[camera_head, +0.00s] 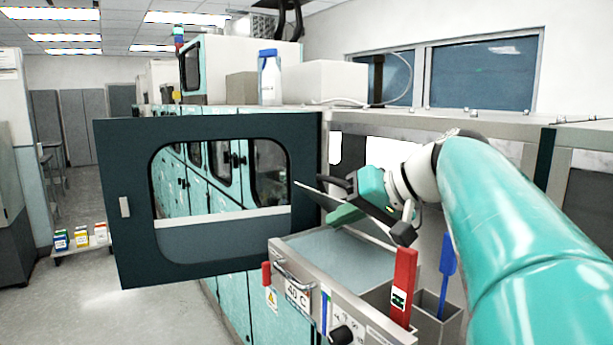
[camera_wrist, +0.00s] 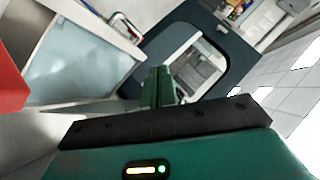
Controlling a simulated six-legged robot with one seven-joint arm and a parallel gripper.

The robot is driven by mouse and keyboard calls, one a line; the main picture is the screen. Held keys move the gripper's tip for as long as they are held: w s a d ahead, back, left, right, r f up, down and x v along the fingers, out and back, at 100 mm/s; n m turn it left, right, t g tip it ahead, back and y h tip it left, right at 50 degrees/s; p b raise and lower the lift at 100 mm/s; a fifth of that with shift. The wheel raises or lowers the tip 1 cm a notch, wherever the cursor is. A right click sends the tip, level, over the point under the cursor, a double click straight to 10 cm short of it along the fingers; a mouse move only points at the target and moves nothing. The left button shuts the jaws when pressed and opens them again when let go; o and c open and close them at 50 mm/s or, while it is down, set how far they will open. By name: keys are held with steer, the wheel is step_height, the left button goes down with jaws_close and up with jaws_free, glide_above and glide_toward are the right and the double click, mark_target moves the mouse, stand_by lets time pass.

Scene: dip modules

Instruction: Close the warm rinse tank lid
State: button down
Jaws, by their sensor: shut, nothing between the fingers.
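The warm rinse tank (camera_head: 283,249) is a steel-rimmed basin with a "40 C" label and pale blue-grey liquid. Its lid (camera_head: 316,194) appears as a thin grey panel standing tilted up above the basin, largely hidden behind my gripper. My gripper (camera_head: 338,217) is shut and empty, its green fingers over the tank, close in front of the lid; I cannot tell whether they touch. In the wrist view the shut fingers (camera_wrist: 160,86) are at the centre, with the tank (camera_wrist: 85,60) to the left.
A dark door (camera_head: 135,235) with a window stands open left of the tank. A red post (camera_head: 403,285) rises at the tank's right front corner. A blue-handled tool (camera_head: 447,262) stands in a bin beside it. A bottle (camera_head: 269,78) stands on top of the cabinet.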

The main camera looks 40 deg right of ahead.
steer(key=s+d+r+t+h, duration=0.2)
steer(key=s+d+r+t, duration=0.1)
steer(key=s+d+r, duration=0.65)
steer(key=x, duration=1.3)
steer(key=shift+w+a, duration=0.2)
steer(key=shift+s, duration=0.1)
steer(key=shift+a+n, duration=0.1)
steer(key=shift+n, duration=0.2)
